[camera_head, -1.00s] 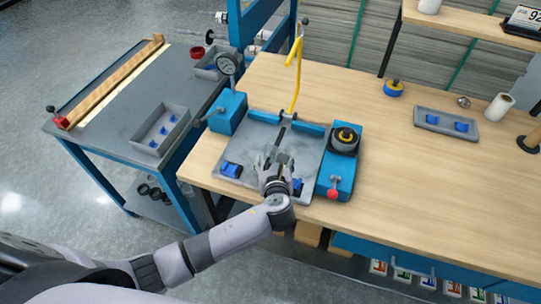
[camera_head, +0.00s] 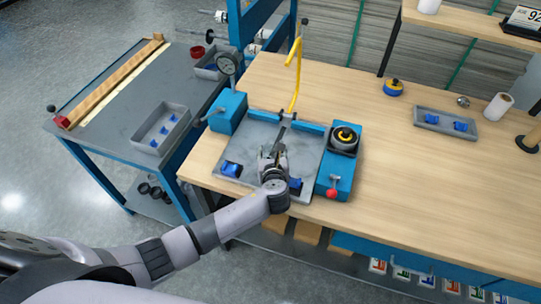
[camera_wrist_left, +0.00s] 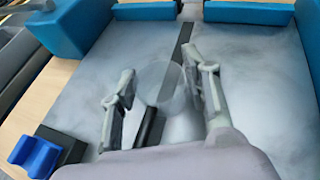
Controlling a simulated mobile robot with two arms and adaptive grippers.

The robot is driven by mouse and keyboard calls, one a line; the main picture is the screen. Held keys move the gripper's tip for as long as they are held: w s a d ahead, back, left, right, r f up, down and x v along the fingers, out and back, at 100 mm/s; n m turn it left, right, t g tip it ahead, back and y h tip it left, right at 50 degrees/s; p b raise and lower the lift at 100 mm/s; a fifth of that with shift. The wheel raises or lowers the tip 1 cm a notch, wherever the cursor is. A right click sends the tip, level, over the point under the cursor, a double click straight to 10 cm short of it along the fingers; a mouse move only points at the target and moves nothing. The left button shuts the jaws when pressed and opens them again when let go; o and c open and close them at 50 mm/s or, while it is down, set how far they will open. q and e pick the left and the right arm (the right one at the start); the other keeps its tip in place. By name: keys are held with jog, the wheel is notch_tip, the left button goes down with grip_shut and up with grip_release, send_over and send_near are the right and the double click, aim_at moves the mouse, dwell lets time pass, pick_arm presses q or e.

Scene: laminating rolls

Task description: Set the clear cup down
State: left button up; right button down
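The clear cup (camera_wrist_left: 160,84) shows in the left wrist view as a faint see-through round shape between the two fingers. My left gripper (camera_wrist_left: 163,80) has its fingers on both sides of the cup, apparently shut on it; the exact contact is hard to see. In the head view my left gripper (camera_head: 272,155) is over the grey plate (camera_head: 250,136) of the fixture, near its middle. The cup is too small and clear to make out there. Whether its base touches the plate cannot be told. My right gripper is not in view.
Blue blocks edge the plate, with a dial gauge (camera_head: 228,64) at the left and a red-knobbed blue unit (camera_head: 337,172) at the right. A small blue cradle (camera_wrist_left: 35,155) is at the plate's near left. The wooden tabletop (camera_head: 420,190) is largely clear at right.

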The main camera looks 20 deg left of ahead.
pick_arm(q)
jog(key=c, duration=0.8)
jog(key=shift+c, duration=0.2)
jog(key=shift+r, duration=0.1)
